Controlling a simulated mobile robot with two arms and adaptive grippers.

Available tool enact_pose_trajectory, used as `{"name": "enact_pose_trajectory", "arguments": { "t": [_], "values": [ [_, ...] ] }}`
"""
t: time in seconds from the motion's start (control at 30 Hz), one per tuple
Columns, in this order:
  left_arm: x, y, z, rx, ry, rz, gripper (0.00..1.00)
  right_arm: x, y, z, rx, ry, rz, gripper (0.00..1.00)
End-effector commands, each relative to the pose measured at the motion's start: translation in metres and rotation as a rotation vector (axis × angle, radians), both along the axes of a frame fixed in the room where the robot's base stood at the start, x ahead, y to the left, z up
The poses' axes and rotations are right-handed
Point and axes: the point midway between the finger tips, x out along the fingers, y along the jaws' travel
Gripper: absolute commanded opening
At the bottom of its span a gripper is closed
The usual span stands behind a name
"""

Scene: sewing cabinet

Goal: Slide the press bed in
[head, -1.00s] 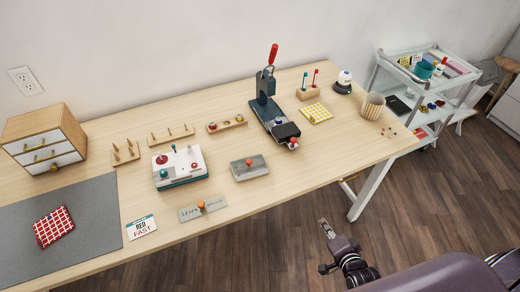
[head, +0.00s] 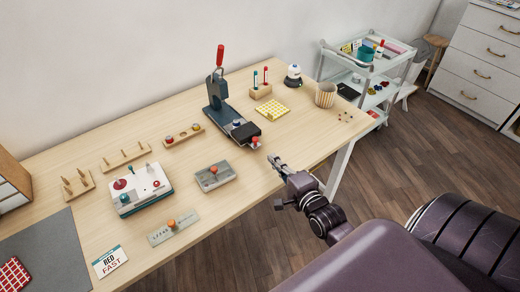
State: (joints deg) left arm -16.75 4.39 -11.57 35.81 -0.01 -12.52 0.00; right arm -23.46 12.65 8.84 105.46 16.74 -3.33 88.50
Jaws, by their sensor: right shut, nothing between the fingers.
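The press (head: 216,92) stands upright at the back of the table, dark blue-grey with a red-handled lever raised. Its bed (head: 244,131) is a dark slab sticking out of the front of the press toward the table's front edge. A red knob (head: 255,141) sits at the bed's front end. My right gripper (head: 276,162) is shut and empty, just in front of and to the right of the red knob in the picture, with a small gap seen between them. My left gripper is not in view.
A trolley (head: 370,75) is beyond the table.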

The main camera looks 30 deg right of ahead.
Motion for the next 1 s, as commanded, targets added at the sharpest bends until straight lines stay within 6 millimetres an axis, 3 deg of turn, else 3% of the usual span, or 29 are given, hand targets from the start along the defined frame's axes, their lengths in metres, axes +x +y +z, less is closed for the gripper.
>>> {"name": "enact_pose_trajectory", "arguments": {
  "t": [0.03, 0.17, 0.4, 0.63, 1.0],
  "values": [
    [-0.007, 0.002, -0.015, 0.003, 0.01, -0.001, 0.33, 0.013, -0.001, -0.008, -0.002, -0.005, 0.0, 0.0],
    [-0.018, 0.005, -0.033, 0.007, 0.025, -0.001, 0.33, 0.04, -0.003, -0.012, -0.002, -0.004, 0.0, 0.0],
    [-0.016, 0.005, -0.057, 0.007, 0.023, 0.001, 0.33, 0.075, -0.006, -0.017, -0.002, -0.001, 0.001, 0.0],
    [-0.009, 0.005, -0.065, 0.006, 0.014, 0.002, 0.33, 0.089, -0.007, -0.017, -0.002, 0.001, 0.001, 0.0],
    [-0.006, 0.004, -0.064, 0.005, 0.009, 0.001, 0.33, 0.09, -0.008, -0.016, -0.002, 0.002, 0.001, 0.0]
  ]
}}
